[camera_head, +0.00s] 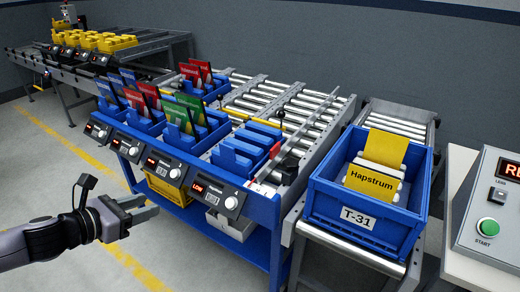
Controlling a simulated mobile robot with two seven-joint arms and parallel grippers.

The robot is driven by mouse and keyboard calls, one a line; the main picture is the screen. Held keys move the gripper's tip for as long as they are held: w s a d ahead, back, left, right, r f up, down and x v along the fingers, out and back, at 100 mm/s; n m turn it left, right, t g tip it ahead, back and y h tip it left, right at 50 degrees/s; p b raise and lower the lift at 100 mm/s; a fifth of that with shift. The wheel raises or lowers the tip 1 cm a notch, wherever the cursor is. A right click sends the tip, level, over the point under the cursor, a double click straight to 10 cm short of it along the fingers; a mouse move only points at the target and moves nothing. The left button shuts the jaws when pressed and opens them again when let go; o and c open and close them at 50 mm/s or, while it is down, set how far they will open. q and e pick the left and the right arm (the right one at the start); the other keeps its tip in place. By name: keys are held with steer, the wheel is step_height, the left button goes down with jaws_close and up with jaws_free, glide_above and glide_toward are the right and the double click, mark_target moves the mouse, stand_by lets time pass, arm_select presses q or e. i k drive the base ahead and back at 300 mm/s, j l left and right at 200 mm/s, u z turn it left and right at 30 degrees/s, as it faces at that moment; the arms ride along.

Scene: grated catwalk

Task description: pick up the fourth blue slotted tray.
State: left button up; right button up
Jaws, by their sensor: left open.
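Blue slotted trays stand in a row on the roller bench. From the left, the first (112,110), second (148,123) and third (190,138) hold upright coloured cards. The fourth blue slotted tray (238,155), at the right end, shows empty slots and no cards. It sits behind a control unit with a red "LOW" display (215,193). My left gripper (149,207) is open and empty, in front of the bench at lower left, well apart from the trays. My right gripper is out of view.
A blue crate marked T-31 (356,217) with a yellow "Hapstrum" card (370,181) stands on rollers at right. A panel with a green START button (487,227) is at far right. The left floor is clear.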

mark_target(243, 155)
steer(key=i+j+z, duration=0.1)
steer(key=j+z, duration=1.55)
steer(key=k+j+z, duration=0.2)
steer(key=z, duration=0.25)
steer(key=j+z, duration=0.2)
steer(key=j, duration=0.35)
steer(key=j+z, duration=0.2)
steer(key=j, duration=0.3)
steer(key=k+j+z, duration=0.2)
steer(key=j, duration=0.35)
steer(key=j+z, duration=0.2)
steer(key=j, duration=0.35)
steer(key=k+j, duration=0.15)
steer(key=j, duration=0.15)
steer(key=k+j, duration=0.1)
steer(key=j, duration=0.15)
steer(key=k+j, duration=0.15)
steer(key=j, duration=0.15)
